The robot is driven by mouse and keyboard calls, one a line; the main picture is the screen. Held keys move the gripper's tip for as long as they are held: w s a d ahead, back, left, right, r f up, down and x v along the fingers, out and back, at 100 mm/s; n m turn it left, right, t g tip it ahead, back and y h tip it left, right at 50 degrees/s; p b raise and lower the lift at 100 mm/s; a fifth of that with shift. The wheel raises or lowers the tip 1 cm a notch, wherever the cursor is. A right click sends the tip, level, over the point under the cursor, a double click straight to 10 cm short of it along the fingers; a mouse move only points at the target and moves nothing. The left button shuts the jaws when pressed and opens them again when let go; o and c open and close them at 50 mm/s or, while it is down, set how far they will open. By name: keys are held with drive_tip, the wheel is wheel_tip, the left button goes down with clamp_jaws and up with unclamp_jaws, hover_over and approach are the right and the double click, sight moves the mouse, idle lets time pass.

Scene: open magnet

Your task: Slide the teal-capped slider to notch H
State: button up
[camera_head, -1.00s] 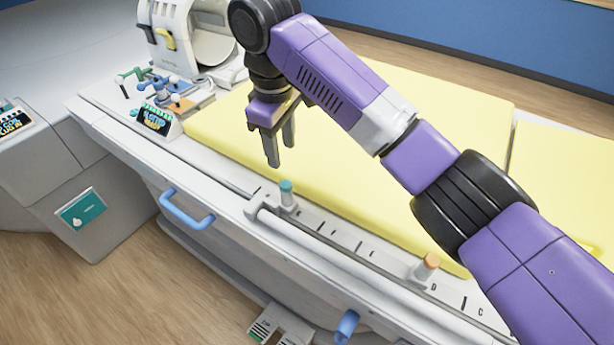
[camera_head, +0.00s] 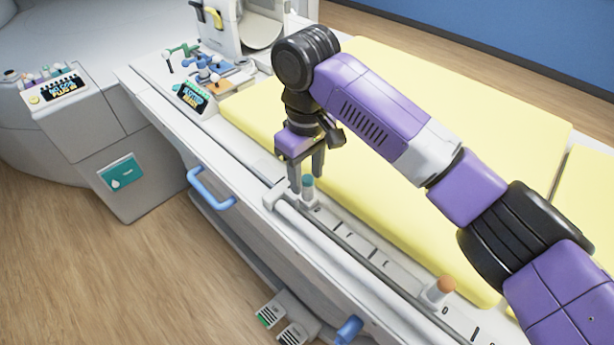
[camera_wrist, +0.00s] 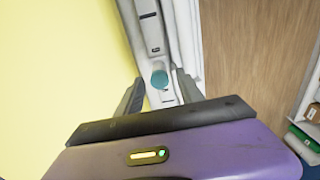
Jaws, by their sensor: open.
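The teal-capped slider (camera_head: 308,183) stands upright on the lettered rail (camera_head: 362,246) along the bed's near edge, at the left end of the visible letters. In the wrist view its teal cap (camera_wrist: 159,79) shows between the two fingers. My gripper (camera_head: 305,184) is open and points down, with its fingers on either side of the cap. I cannot tell whether either finger touches it. Several letters show to the right of the slider, the clearest being F, E and D. I cannot make out an H; my gripper covers part of the rail there.
An orange-capped slider (camera_head: 441,290) stands farther right on the same rail. The yellow mattress (camera_head: 400,120) lies behind the rail. Blue handles (camera_head: 209,190) stick out from the bed's near side. A small sign (camera_head: 192,97) and clamp-like parts (camera_head: 210,68) sit at the far left end.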

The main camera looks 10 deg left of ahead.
drive_tip(key=shift+f, duration=0.75)
clamp_jaws()
idle(0.9)
